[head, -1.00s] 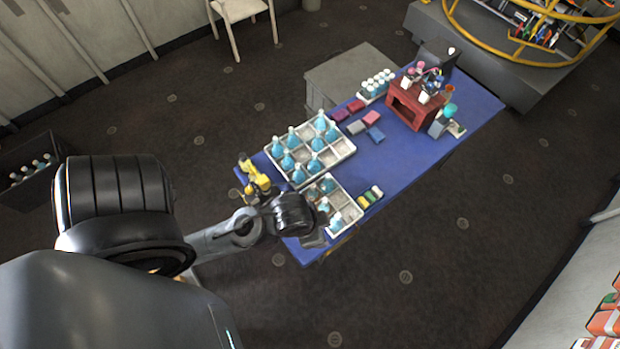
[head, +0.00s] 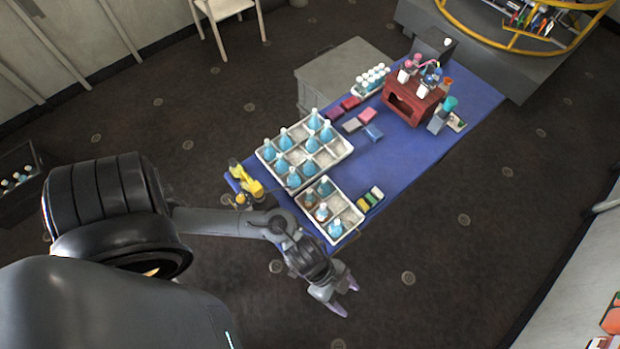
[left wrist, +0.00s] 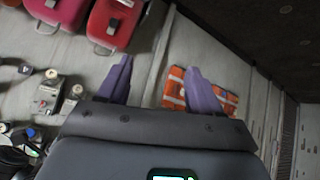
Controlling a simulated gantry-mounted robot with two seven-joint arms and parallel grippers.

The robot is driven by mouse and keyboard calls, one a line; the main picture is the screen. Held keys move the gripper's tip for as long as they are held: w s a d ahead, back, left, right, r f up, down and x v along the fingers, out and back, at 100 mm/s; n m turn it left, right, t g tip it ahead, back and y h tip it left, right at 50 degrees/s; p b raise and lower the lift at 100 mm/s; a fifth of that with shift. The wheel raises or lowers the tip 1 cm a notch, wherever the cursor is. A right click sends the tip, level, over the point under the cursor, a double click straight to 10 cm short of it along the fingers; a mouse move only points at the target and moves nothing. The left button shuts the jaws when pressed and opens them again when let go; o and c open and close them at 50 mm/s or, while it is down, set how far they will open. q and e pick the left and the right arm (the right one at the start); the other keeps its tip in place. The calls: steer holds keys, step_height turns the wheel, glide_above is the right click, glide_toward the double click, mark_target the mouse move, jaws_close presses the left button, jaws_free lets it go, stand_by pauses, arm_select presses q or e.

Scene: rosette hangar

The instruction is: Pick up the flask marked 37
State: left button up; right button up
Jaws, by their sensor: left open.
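Several blue flasks stand in a large white divided tray (head: 345,150) on the blue table; one is a flask (head: 294,178) near its front corner. A smaller white divided tray (head: 352,225) beside it holds a few more, including a blue flask (head: 335,229) and a brownish one (head: 310,199). No number is readable on any flask, so I cannot tell which is marked 37. My left gripper (head: 345,299) is open and empty, beyond the table's near end and over the floor. Its two purple fingers also show apart in the left wrist view (left wrist: 158,82), with no flask between them. My right gripper is not in view.
The blue table (head: 415,160) also carries a yellow device (head: 246,182), coloured blocks (head: 371,198), a red stand (head: 408,104) and a small rack of white-capped bottles (head: 372,80). A grey cabinet (head: 340,68) adjoins its far side. Floor right of the table is clear.

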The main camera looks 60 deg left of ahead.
arm_select(q)
steer(key=s+a+f+m+g+b, duration=0.2)
steer(key=a+f+m+g+b, duration=0.1)
steer(key=f, duration=0.6)
steer(key=m+y+b, duration=0.1)
steer(key=y+b, duration=0.7)
steer(key=b, duration=1)
glide_above(310, 190)
steer(key=shift+g, duration=0.4)
step_height(310, 190, down, 9)
steer(key=shift+f, duration=0.1)
steer(key=shift+w+f, duration=0.15)
steer(key=shift+w, duration=0.1)
step_height(310, 190, down, 4)
steer(key=b, duration=0.2)
steer(key=shift+f+b, duration=0.15)
steer(key=shift+b, duration=0.2)
steer(key=f+b, duration=0.1)
steer(key=f, duration=0.3)
steer(key=shift+s+b, duration=0.35)
steer(key=shift+s, duration=0.05)
steer(key=shift+w+f, duration=0.1)
steer(key=shift+f, duration=0.5)
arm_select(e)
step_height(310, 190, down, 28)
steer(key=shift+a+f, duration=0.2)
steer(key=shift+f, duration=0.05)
